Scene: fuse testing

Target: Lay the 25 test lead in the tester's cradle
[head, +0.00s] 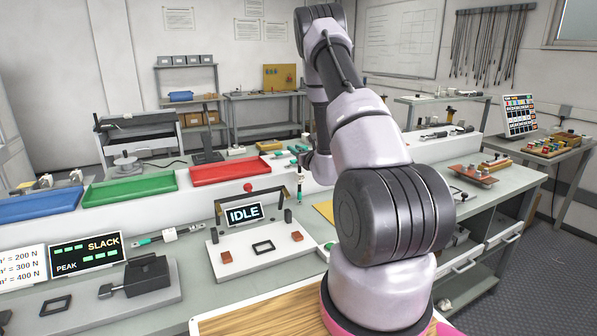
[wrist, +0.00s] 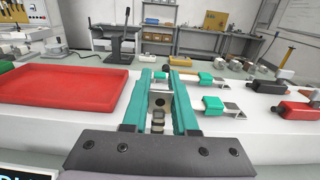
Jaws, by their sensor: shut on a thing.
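My gripper (wrist: 167,80) has two teal fingers, shut on what looks like a test lead. A small grey metal end with a dark hole (wrist: 158,101) shows between the fingers; most of the lead is hidden and no size mark is readable. In the head view my gripper (head: 300,160) hangs above the bench, behind the tester with the IDLE screen (head: 245,215). I cannot tell which part is the cradle. The held lead is apart from it.
Blue, green (head: 130,189) and red (head: 222,172) trays stand on the white ledge. Pieces with teal sleeves (wrist: 211,79) lie on the ledge right of my gripper. A second station with a SLACK screen (head: 87,253) and a black clamp (head: 147,276) stands at the left.

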